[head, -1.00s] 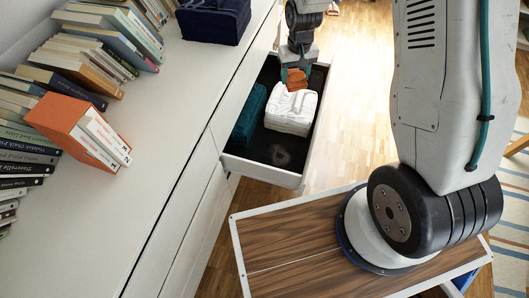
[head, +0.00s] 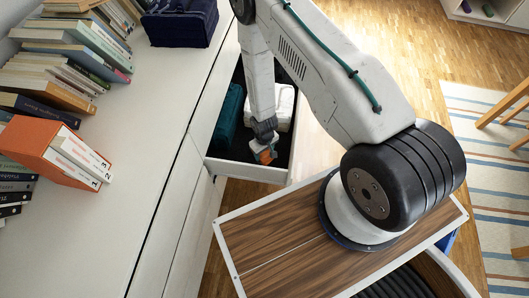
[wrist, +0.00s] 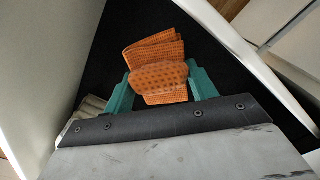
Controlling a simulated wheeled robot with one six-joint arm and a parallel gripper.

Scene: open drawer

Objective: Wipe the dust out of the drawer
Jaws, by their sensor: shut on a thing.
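The open drawer (head: 240,170) has white walls and a black floor (wrist: 225,50). My gripper (head: 265,147) is low in the front part of the drawer, shut on an orange cloth (head: 266,157). In the wrist view the orange waffle-weave cloth (wrist: 155,48) is pinched between two green fingers and bunches out beyond them. I cannot make out the dust patch now; whether the cloth touches the floor is unclear.
Open wooden floor (head: 400,40) lies to the right.

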